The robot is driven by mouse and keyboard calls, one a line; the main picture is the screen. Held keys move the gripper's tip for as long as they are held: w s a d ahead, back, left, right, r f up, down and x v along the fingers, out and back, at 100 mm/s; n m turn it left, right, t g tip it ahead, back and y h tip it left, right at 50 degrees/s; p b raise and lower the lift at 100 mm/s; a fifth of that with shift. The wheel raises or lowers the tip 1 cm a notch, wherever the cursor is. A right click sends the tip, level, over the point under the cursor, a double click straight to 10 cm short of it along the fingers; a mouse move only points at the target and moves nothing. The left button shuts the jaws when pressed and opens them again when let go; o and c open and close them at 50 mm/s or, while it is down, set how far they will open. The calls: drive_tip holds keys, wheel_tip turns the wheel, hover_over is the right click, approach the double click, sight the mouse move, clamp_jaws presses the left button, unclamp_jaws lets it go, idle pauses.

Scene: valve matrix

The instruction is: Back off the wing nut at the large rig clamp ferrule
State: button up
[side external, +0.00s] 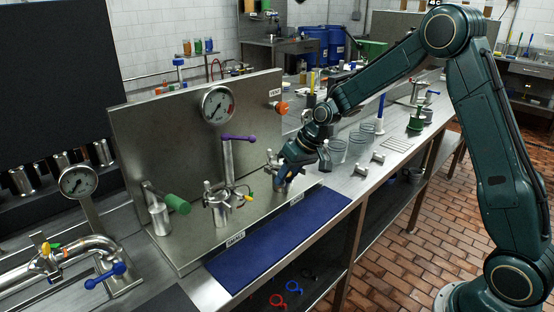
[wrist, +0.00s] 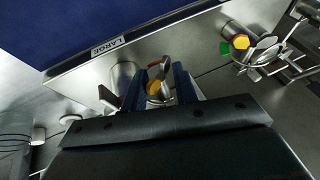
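In the wrist view, the large rig clamp ferrule (wrist: 122,72) stands beside the LARGE label (wrist: 108,47). The wing nut (wrist: 155,88), with a yellow-orange centre, lies between the two blue fingers of my gripper (wrist: 157,91). The fingers stand apart, one on each side, with visible gaps to the nut; contact lower down is hidden by the gripper body. In the side view my gripper (side external: 284,172) is at the right-hand clamp (side external: 271,158), and its fingers partly hide the clamp and nut.
A second clamp (side external: 217,205) with yellow and green parts stands to the left. A steel panel (side external: 150,120) with a gauge (side external: 217,104) and purple-handled valve (side external: 238,138) rises behind. A blue mat (side external: 265,240) in front is clear. Glass beakers (side external: 338,150) stand to the right.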

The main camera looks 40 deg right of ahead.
drive_tip(key=shift+a+n+h, duration=0.3)
drive_tip(key=shift+h, duration=1)
drive_tip(key=shift+d+r, duration=0.1)
drive_tip(key=shift+r, duration=0.3)
drive_tip(key=v, duration=1.3)
drive_tip(key=w+d+m+g+h, duration=0.1)
drive_tip(key=w+m+g+h, duration=0.2)
drive_tip(key=m, duration=0.4)
drive_tip(key=w+a+m+g+h, duration=0.1)
drive_tip(key=a+m, duration=0.6)
drive_tip(key=m, duration=0.4)
drive_tip(key=shift+w+a+r+g, duration=0.3)
drive_tip(key=shift+w+a, duration=0.05)
